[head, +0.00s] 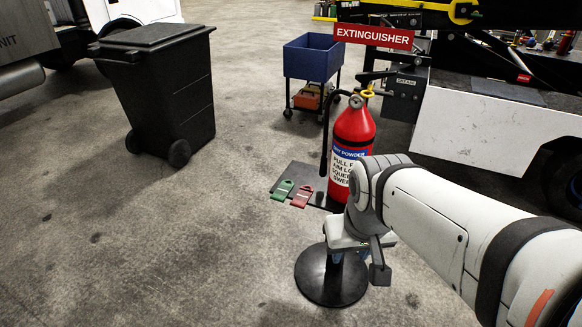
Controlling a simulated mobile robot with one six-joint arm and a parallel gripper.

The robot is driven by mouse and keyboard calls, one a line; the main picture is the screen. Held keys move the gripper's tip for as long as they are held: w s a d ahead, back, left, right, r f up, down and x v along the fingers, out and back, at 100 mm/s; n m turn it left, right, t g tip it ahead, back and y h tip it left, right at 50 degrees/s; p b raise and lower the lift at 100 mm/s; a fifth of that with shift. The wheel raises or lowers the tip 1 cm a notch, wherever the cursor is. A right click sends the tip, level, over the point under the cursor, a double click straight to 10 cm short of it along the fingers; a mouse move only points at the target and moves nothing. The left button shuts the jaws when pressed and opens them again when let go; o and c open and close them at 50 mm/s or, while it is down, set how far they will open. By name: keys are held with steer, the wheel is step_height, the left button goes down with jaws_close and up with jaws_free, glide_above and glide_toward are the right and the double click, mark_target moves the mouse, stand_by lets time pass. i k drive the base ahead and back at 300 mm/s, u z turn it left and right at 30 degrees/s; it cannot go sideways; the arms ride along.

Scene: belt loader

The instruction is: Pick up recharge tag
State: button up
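A green tag (283,190) and a red tag (302,196) lie side by side on a dark mat (298,172) on the floor. Their print is too small to read, so I cannot tell which is the recharge tag. A red fire extinguisher (352,138) stands upright at the right of the tags. My gripper (358,258) points down at the end of my arm, in front of the extinguisher and to the right of the tags, apart from them. One dark finger shows; the other is not clear, so its opening cannot be judged.
A round black base (333,277) with a short post stands below my gripper. A black wheeled bin (165,90) is at left. A blue cart (312,57) and a red EXTINGUISHER sign (373,36) are behind. The white loader (485,125) fills the right. Floor left of the tags is clear.

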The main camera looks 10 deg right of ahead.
mark_target(302, 198)
steer(key=z, duration=0.45)
steer(key=k, duration=0.2)
steer(key=u, duration=0.95)
steer(key=i, duration=1.55)
steer(key=z, duration=0.4)
